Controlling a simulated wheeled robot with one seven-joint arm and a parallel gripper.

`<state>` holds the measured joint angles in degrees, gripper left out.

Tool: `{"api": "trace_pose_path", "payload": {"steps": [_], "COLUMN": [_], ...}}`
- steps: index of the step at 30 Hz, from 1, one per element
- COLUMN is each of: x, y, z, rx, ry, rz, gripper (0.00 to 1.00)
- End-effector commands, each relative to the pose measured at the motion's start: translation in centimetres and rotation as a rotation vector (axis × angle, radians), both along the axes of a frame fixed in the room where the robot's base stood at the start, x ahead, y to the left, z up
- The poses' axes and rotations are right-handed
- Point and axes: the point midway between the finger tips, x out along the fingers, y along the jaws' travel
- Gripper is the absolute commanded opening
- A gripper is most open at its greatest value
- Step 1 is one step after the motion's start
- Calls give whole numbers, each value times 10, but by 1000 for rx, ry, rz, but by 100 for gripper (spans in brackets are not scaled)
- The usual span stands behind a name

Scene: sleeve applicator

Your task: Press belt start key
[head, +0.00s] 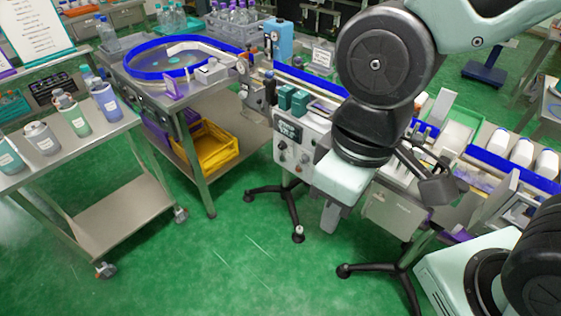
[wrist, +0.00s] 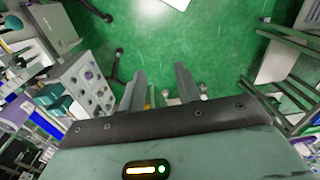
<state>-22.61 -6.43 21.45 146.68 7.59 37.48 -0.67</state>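The grey control panel (head: 296,146) on the front of the conveyor machine carries a small dark display (head: 288,130) and several round keys and knobs. It also shows at the left of the wrist view (wrist: 84,88) with several round controls. I cannot tell which one is the belt start key; the labels are too small to read. My gripper (head: 334,217) hangs in front of the machine, just right of the panel, with its fingers pointing down. In the wrist view my gripper (wrist: 161,82) has its two fingers apart with nothing between them, over the green floor.
The conveyor (head: 490,165) with white bottles runs right behind my arm. A blue-rimmed round table (head: 135,73) stands at the left back, with a yellow crate (head: 207,148) below. A steel cart (head: 110,130) holds several bottles. Black machine feet (head: 297,232) stand on open green floor.

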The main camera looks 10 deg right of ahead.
Motion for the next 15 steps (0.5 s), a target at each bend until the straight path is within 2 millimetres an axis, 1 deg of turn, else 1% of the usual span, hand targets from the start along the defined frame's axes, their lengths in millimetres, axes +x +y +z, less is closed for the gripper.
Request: {"api": "trace_pose_path", "payload": {"steps": [1,3,15], "x": [0,0,0], "y": [0,0,0], "z": [0,0,0], "rx": [0,0,0], "ry": [0,0,0], "rz": [0,0,0], "gripper": [19,0,0]}}
